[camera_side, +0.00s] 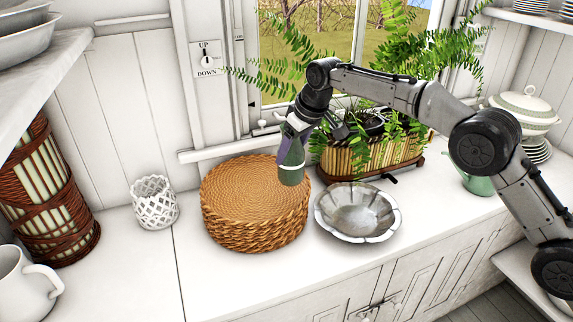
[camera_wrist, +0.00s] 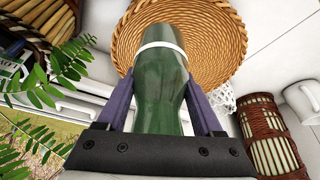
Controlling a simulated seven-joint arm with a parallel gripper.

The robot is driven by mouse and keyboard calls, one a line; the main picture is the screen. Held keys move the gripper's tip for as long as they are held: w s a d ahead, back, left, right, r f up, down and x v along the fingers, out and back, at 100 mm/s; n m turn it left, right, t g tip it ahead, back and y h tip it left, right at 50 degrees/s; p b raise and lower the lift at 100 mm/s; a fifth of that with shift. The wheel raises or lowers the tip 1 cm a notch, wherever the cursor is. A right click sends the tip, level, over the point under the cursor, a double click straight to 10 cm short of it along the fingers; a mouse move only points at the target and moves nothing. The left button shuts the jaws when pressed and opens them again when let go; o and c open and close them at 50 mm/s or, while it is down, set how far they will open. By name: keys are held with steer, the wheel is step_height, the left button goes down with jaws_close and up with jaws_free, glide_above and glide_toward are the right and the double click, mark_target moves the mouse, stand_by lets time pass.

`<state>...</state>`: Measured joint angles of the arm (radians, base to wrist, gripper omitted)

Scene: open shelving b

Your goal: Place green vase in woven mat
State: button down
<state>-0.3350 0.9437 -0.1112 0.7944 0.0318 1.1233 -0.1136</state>
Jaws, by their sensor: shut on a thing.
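The green vase (camera_side: 291,165) hangs in my gripper (camera_side: 288,142), tilted only a little, with its lower end over the right edge of the woven mat. The wrist view shows the green vase (camera_wrist: 160,85), with a pale band around it, between the two purple fingers of my gripper (camera_wrist: 160,100). The woven mat (camera_side: 245,195) is a thick round stack of tan wicker on the white counter, left of centre. The woven mat (camera_wrist: 215,40) also shows behind the vase in the wrist view. I cannot tell whether the vase touches it.
A silver fluted bowl (camera_side: 357,212) stands right of the mat. A white lattice holder (camera_side: 154,202) stands left. A fern in a wicker planter (camera_side: 370,155) is behind, its fronds near my arm. A brown wicker lantern (camera_side: 45,195) and white mug (camera_side: 25,285) stand far left. The front counter is clear.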

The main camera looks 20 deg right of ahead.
mark_target(287, 165)
steer(key=shift+w+a+f, duration=0.15)
steer(key=shift+w+f, duration=0.3)
steer(key=shift+f, duration=0.05)
steer(key=shift+w+a+f, duration=0.15)
steer(key=shift+w+f, duration=0.25)
steer(key=shift+f, duration=1.5)
steer(key=shift+f, duration=0.15)
steer(key=shift+c, duration=0.2)
jaws_free()
steer(key=shift+f, duration=0.15)
steer(key=v, duration=1.2)
steer(key=shift+r, duration=0.2)
steer(key=shift+d, duration=0.1)
